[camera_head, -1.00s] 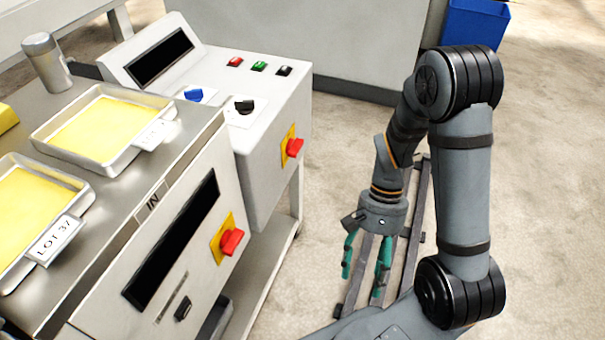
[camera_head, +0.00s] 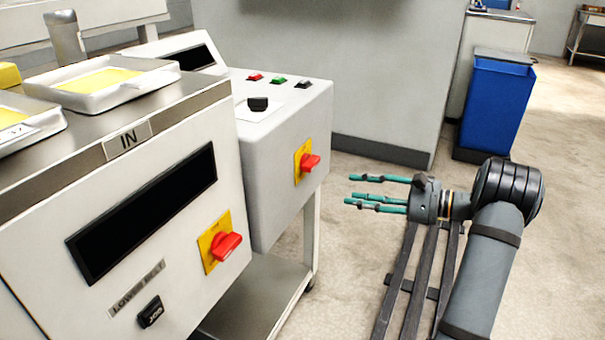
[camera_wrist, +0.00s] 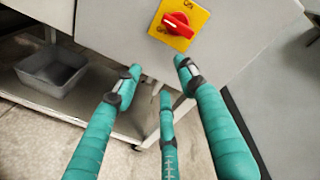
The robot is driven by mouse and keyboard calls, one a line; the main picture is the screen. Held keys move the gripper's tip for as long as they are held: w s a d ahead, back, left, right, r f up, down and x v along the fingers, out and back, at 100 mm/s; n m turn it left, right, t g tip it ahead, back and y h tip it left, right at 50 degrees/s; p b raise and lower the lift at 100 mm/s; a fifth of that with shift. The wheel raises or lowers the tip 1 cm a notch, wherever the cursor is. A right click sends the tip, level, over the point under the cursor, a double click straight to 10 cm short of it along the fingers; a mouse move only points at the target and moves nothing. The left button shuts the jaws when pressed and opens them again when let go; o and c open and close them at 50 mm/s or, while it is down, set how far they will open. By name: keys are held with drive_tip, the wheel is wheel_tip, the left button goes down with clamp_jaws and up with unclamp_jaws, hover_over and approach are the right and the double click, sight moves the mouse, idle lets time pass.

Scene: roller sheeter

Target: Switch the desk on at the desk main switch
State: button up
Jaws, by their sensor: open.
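The desk is a pale grey control box (camera_head: 268,140) on a stand, right of the sheeter. The desk main switch (camera_head: 309,162) is a red knob on a yellow plate on its right-hand face. In the wrist view a red knob on a yellow plate, seemingly this switch (camera_wrist: 178,25), is at the top, beyond the fingertips. Its handle lies roughly crosswise there; the plate's lettering is only partly readable. My gripper (camera_head: 354,191) has teal fingers, is open and empty, and points left toward the desk, apart from the switch. The fingers also show in the wrist view (camera_wrist: 160,76).
The desk top carries a black selector (camera_head: 258,103) and red, green and black buttons. A blue bin (camera_head: 495,105) stands behind.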

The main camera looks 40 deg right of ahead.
sight(316, 166)
drive_tip(key=w+a+r+n, duration=0.1)
drive_tip(key=w, duration=0.2)
drive_tip(key=w+a+r+n+t+b, duration=0.1)
drive_tip(key=w+a, duration=0.1)
drive_tip(key=w, duration=0.1)
drive_tip(key=w+a+r+n, duration=0.1)
drive_tip(key=w+r, duration=0.1)
drive_tip(key=w, duration=0.1)
drive_tip(key=shift+w+a+n+t+y+b, duration=0.25)
drive_tip(key=shift+a+n+t+y+b, duration=0.05)
drive_tip(key=shift+n+b, duration=0.1)
drive_tip(key=shift+c, duration=0.6)
clamp_jaws()
